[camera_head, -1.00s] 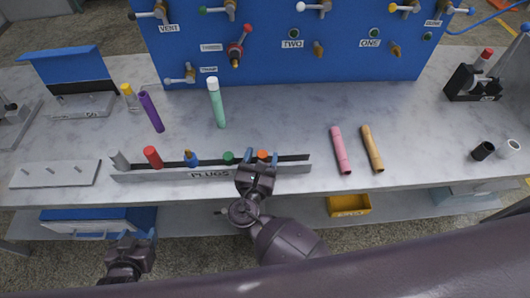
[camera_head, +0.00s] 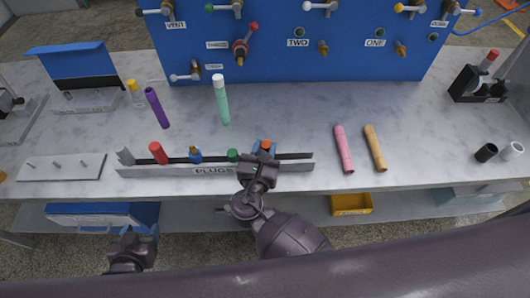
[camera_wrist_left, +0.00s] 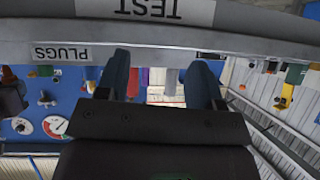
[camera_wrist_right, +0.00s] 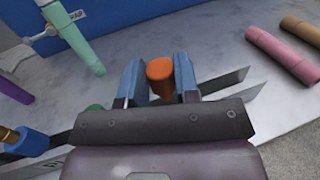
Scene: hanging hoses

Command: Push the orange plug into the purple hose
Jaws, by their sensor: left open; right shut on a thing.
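The orange plug (camera_head: 266,145) is at the right part of the plug rack (camera_head: 215,173). It also shows in the right wrist view (camera_wrist_right: 161,77), between the blue fingers. My right gripper (camera_head: 264,150) is shut on the orange plug; whether the plug has left the rack is hard to tell. The purple hose (camera_head: 157,107) hangs or stands tilted over the table, left of the mint hose, with nothing of mine near it. My left gripper (camera_wrist_left: 162,80) is open and empty, low in front of the table edge; its fingertips are hard to see in the head view.
The rack also holds a red plug (camera_head: 158,153), a blue plug (camera_head: 194,155), a green plug (camera_head: 232,156) and a grey plug (camera_head: 125,156). The mint hose (camera_head: 221,103) stands behind the rack. Pink (camera_head: 343,149) and tan (camera_head: 375,148) hoses are at right. The blue panel (camera_head: 290,60) bounds the back.

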